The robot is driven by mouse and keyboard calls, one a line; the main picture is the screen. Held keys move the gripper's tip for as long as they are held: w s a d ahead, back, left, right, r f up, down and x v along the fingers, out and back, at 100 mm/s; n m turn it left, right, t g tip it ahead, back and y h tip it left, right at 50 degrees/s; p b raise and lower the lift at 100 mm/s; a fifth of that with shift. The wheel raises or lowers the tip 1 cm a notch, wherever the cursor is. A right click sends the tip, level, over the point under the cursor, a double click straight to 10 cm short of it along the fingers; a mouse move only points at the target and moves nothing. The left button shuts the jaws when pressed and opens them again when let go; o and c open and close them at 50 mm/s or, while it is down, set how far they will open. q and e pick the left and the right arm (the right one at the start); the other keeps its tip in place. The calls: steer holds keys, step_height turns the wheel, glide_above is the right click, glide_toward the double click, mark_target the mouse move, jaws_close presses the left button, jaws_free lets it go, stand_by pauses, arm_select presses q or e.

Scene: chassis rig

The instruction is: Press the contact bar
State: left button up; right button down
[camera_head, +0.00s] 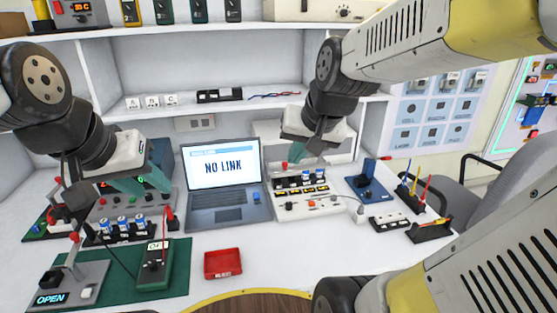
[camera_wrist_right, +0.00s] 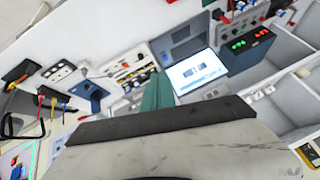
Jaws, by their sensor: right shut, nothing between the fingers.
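I cannot tell for sure which part is the contact bar. A grey fixture (camera_head: 72,285) at the lower left of the head view has a lit "OPEN" sign and an upright lever with a red knob (camera_head: 74,238). A white unit (camera_head: 300,207) with a black rack of cells stands right of the laptop. My right gripper (camera_head: 297,162) is shut and empty, above the back of the white unit. Its teal fingers also show in the wrist view (camera_wrist_right: 157,95). My left gripper (camera_head: 125,187) hangs over the equipment at left; its finger gap is unclear.
A laptop (camera_head: 222,168) reads "NO LINK". A red tray (camera_head: 223,264) lies in front of it. A meter (camera_head: 155,262) sits on a green mat (camera_head: 182,255). A blue stand (camera_head: 370,189) and black tool holders (camera_head: 430,230) are at right.

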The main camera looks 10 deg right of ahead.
steer(key=w+d+f+m+t, duration=0.1)
steer(key=w+d+f+m, duration=0.3)
steer(key=w+f+m, duration=0.3)
steer(key=w+d+f+m+t, duration=0.1)
steer(key=w+d+f+m, duration=0.4)
steer(key=w+f, duration=0.6)
steer(key=w+m, duration=0.1)
steer(key=w, duration=0.6)
steer(key=shift+m, duration=0.4)
steer(key=shift+d+f, duration=0.1)
glide_toward(286, 167)
step_height(286, 167, down, 4)
steer(key=w, duration=0.4)
steer(key=shift+a+f, duration=0.25)
steer(key=shift+a, duration=0.1)
